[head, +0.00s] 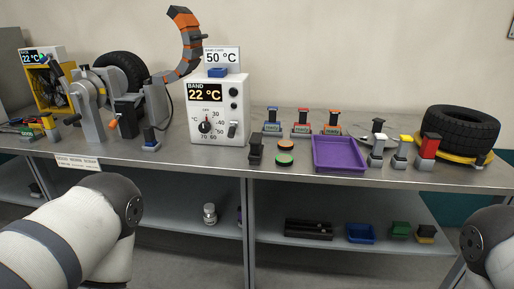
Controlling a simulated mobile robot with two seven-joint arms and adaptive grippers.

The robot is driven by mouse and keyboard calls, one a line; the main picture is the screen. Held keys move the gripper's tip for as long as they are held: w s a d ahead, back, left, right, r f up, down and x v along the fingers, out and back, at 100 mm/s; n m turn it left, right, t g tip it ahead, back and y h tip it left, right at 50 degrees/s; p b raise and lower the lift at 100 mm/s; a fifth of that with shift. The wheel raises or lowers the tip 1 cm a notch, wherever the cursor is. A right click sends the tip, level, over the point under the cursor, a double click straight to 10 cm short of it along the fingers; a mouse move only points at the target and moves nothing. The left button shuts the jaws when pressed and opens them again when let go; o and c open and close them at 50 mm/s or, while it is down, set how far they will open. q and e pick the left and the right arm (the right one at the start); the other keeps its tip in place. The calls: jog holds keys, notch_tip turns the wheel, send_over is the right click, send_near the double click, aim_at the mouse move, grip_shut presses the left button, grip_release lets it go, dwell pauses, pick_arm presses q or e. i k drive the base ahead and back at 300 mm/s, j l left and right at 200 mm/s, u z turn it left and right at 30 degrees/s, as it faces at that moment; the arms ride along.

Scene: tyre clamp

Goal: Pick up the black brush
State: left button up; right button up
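I cannot tell for certain which item is the black brush. A small dark upright piece (256,150) stands on the bench just right of the white control box. Another black-topped piece (378,126) stands right of the purple tray, close behind a grey block with a pale top (376,151). Both are small in the head view and their details are unclear. My two arms show at the lower left and lower right, but neither gripper is in view. Nothing is seen held.
The purple tray (340,153) looks empty. The control box (217,112) reads 22 °C. A clamp machine (92,105) fills the left. The lower shelf (350,212) holds a blue tray (361,233).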

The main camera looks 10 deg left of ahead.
aim_at(255, 156)
jog(key=i+j+z, duration=0.15)
jog(key=j+z, duration=0.15)
jog(key=i+j+z, duration=0.1)
jog(key=j+z, duration=0.15)
jog(key=i+j+z, duration=0.1)
jog(key=j+z, duration=0.2)
